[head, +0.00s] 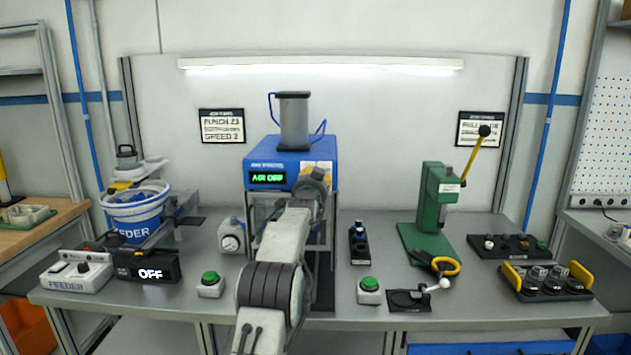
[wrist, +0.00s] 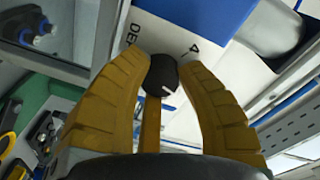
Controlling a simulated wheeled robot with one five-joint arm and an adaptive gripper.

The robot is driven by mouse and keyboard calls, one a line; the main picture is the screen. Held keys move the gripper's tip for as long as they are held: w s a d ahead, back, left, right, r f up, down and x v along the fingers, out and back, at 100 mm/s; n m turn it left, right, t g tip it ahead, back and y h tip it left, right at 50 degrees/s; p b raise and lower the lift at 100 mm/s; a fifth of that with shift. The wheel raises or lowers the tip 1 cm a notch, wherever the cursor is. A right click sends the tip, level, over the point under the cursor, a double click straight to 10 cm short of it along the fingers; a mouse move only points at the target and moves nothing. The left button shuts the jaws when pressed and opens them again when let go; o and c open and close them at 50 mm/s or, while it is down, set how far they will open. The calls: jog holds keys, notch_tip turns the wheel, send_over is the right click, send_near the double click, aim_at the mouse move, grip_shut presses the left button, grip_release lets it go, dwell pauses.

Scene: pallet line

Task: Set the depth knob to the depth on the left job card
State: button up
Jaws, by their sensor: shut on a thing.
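The left job card (head: 222,126) hangs on the back wall. It shows a punch line, a blurred depth line and a speed line; I cannot read the depth value. The blue press head (head: 266,162) has a green display that looks like "AIR OFF". My gripper (head: 317,172) is at the right of its front and hides the knob in the head view. In the wrist view, my gripper (wrist: 168,72) has its yellow fingers shut on the black depth knob (wrist: 158,76). The knob has a white mark; a "4" and part of a label starting "DE" show beside it.
A feeder bucket (head: 135,210) and an "OFF" display box (head: 148,268) stand at left. Green buttons (head: 209,280) (head: 369,285) flank my arm. A green hand press (head: 437,205) with a yellow lever and a yellow-handled tray (head: 546,285) stand at right.

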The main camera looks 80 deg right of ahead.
jog(key=m, duration=0.5)
jog(key=shift+r, duration=0.3)
jog(key=shift+m, duration=0.3)
jog(key=o, duration=0.8)
jog(key=shift+c, duration=0.2)
jog(key=shift+o, duration=0.7)
jog(key=shift+f, duration=0.15)
jog(key=shift+a, duration=0.1)
jog(key=a, duration=1.1)
jog(key=shift+a+r, duration=0.25)
jog(key=shift+a, duration=0.1)
